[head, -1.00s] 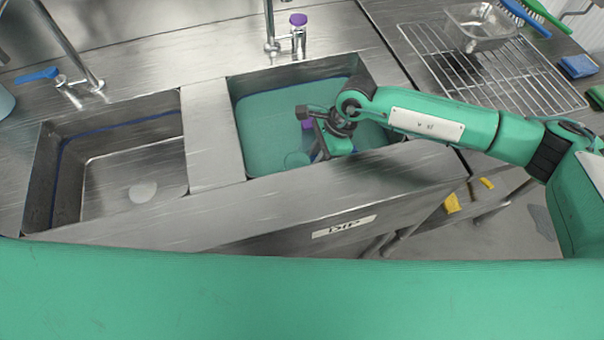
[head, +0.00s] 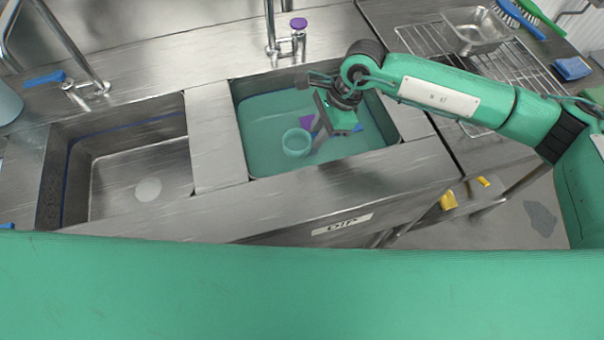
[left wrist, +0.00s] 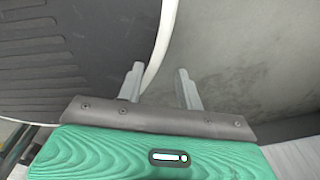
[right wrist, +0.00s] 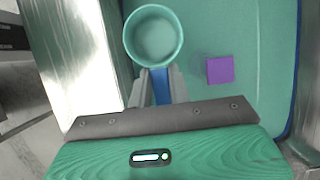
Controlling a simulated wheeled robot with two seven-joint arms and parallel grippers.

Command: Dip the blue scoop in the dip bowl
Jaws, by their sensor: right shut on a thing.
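The blue scoop has a round cup (head: 297,142) that looks teal, like the liquid, and a blue handle (right wrist: 161,86). My right gripper (head: 325,127) is shut on the handle, over the right-hand sink basin with teal liquid (head: 262,110); the basin front carries a label reading DIP (head: 342,224). In the right wrist view the cup (right wrist: 153,37) opens toward the camera, beyond the fingertips. I cannot tell whether the cup touches the liquid. My left gripper (left wrist: 158,88) shows only in its wrist view, fingers apart and empty, facing dark and grey surfaces.
A purple square (right wrist: 220,70) shows in the dip basin beside the scoop. An empty basin (head: 140,165) lies to the left. Taps (head: 285,40) stand behind. A wire rack (head: 425,40) with a clear container (head: 478,28) and brushes (head: 520,15) is at right.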

